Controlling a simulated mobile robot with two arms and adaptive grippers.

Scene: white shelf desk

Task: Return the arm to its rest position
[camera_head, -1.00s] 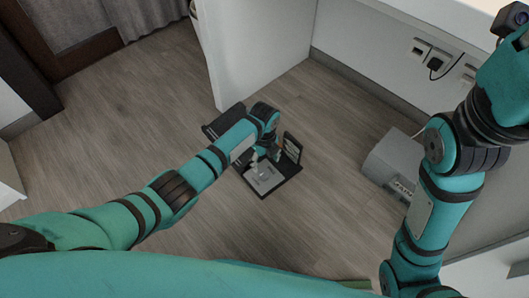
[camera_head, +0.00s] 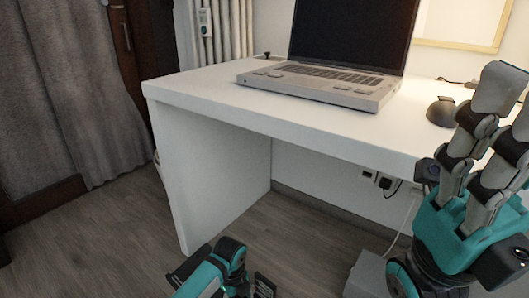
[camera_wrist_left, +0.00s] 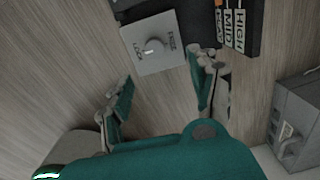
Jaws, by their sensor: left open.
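My left gripper (camera_wrist_left: 166,72) is open, its teal and grey fingers spread apart with nothing between them in the left wrist view. Past its fingertips lies a dark object on the floor with a light panel (camera_wrist_left: 155,45) marked LOCK and a small knob. A black block (camera_wrist_left: 238,25) labelled HIGH and MID stands beside the panel.
A white desk (camera_head: 215,95) holds an open laptop (camera_head: 320,84) and a dark rounded object (camera_head: 441,111). A grey box (camera_head: 368,275) stands on the floor under the desk; it also shows in the left wrist view (camera_wrist_left: 300,120). Floor at left is clear.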

